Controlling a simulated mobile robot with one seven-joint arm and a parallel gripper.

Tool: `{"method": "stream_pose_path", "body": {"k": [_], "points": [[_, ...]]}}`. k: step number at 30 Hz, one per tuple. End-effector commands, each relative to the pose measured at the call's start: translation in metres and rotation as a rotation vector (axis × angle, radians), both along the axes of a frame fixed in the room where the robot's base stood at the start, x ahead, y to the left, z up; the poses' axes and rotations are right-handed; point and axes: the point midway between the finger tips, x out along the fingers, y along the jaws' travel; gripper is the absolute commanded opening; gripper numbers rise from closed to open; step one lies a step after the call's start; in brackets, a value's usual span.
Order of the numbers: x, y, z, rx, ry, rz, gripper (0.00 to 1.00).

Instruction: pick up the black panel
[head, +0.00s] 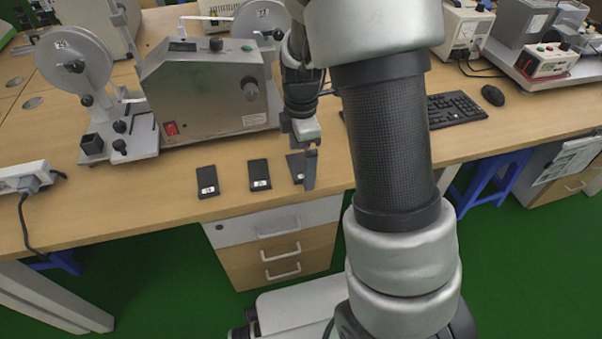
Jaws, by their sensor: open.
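Three small black panels with white labels lie in a row on the wooden table near its front edge. The left black panel (207,182) and the middle black panel (259,174) are in full view. The right black panel (294,167) is partly hidden behind my gripper (309,168). My gripper is open, points down and is over or beside the right panel. I cannot tell its height above the table or whether it touches the panel. Nothing shows held in it.
A grey reel machine (205,92) stands behind the panels. A power strip (25,176) lies at the left, a keyboard (452,111) and mouse (493,95) at the right. The table (130,205) is bare around the left panel. Drawers (279,245) are below.

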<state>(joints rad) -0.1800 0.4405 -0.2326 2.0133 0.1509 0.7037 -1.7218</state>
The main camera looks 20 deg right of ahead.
Motion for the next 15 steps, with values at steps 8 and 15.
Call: {"method": "stream_pose_path", "body": {"k": [8, 15], "points": [[0.0002, 0.0001, 0.0013, 0.0, -0.001, 0.0, 0.76], [0.0003, 0.0002, 0.0015, 0.0, -0.001, 0.0, 0.56]]}}
